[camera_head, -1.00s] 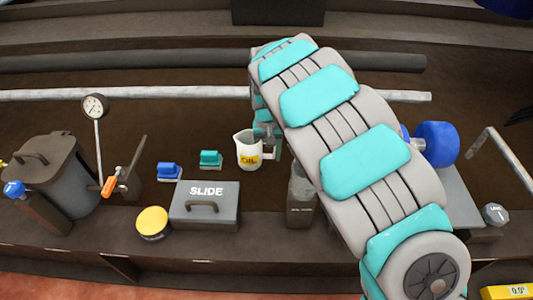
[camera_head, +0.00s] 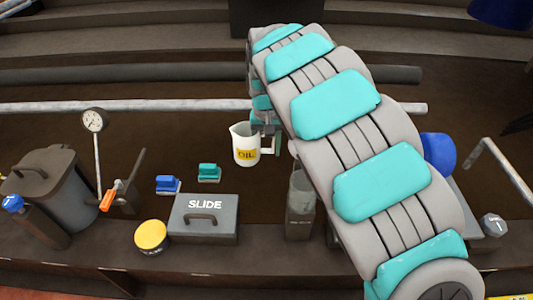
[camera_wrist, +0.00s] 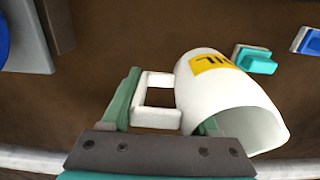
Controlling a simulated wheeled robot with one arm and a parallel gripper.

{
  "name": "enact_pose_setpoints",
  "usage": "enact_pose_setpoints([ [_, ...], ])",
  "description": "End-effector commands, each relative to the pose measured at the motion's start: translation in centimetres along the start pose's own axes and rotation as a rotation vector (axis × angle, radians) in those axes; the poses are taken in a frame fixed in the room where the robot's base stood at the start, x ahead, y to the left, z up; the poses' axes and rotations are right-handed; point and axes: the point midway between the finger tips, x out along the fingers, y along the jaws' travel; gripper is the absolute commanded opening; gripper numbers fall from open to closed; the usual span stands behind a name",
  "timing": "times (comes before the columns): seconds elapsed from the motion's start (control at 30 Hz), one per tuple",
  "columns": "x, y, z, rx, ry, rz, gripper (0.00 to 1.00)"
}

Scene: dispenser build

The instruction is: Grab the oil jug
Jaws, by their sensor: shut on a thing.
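The oil jug (camera_head: 245,150) is white with a yellow OIL label and a handle on its right. My gripper (camera_head: 270,145) is at the handle side of the jug, partly hidden by my arm. In the wrist view the jug (camera_wrist: 225,100) lies tilted across the picture, its handle (camera_wrist: 156,119) between the green fingers of my gripper (camera_wrist: 165,103). The gripper is shut on the jug. One finger shows left of the handle; the other is mostly hidden by the jug. The jug appears held above the bench.
A grey SLIDE box (camera_head: 205,226), a yellow-lidded tin (camera_head: 151,236), a blue block (camera_head: 168,184) and a teal block (camera_head: 209,172) stand nearby. A pipe (camera_head: 170,105) runs behind the jug.

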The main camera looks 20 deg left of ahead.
Motion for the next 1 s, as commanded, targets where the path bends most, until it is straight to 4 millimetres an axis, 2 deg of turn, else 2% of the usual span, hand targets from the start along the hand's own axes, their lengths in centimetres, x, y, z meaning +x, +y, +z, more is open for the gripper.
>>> enact_pose_setpoints([
  [0.3, -1.7, 0.0, 0.0, -0.001, 0.0, 0.0, 0.0],
  [1.0, -1.9, 0.0, 0.0, -0.001, 0.0, 0.0, 0.0],
])
